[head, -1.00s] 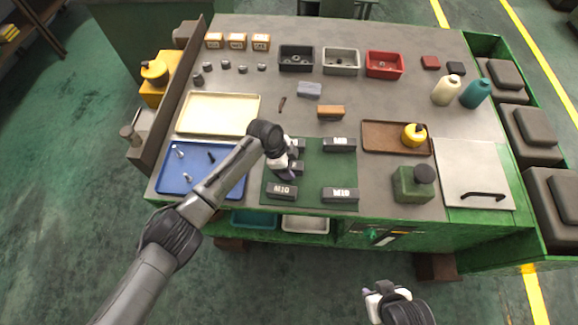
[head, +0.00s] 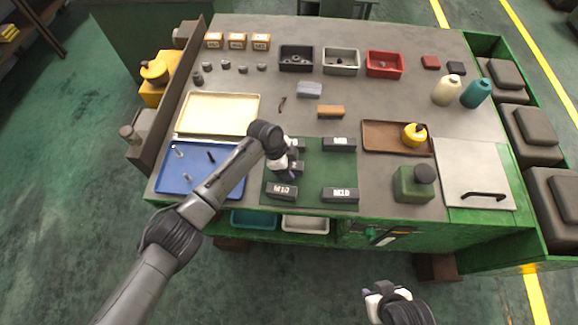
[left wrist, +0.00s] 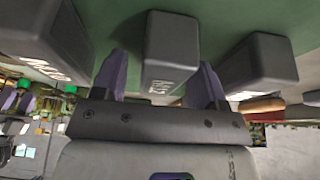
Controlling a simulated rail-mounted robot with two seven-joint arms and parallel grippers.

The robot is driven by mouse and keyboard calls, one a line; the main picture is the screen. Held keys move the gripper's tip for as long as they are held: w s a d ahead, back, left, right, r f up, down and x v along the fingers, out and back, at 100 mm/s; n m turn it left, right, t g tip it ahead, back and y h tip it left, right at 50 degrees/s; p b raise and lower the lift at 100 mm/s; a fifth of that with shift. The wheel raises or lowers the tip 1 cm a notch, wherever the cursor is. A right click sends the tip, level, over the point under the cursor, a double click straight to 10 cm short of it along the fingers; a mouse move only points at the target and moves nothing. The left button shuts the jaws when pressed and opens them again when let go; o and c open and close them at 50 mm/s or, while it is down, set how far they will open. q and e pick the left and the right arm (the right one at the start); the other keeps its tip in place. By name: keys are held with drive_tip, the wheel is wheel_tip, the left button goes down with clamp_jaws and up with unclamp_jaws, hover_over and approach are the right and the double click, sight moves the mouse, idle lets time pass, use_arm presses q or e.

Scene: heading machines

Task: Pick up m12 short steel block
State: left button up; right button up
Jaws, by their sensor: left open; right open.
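Several dark steel blocks with white labels lie on the green mat (head: 311,172). The two at the front, a left block (head: 282,192) and a right block (head: 340,194), seem to read M10. A block at the back right (head: 339,144) has a label too small to read. My left gripper (head: 287,172) is low over the left of the mat and partly hides two more blocks. In the left wrist view its open fingers (left wrist: 160,82) stand either side of a dark block (left wrist: 172,45), whose label I cannot read. My right gripper (head: 372,293) is open and empty, off the front of the bench.
In the left wrist view, neighbouring blocks stand close on the left (left wrist: 55,45) and right (left wrist: 258,65). A blue tray (head: 215,188) lies left of the mat. A brown tray (head: 385,145) and a green container (head: 412,186) are to its right.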

use_arm(q)
drive_tip(key=shift+c, duration=0.5)
clamp_jaws()
drive_tip(key=shift+r, duration=0.1)
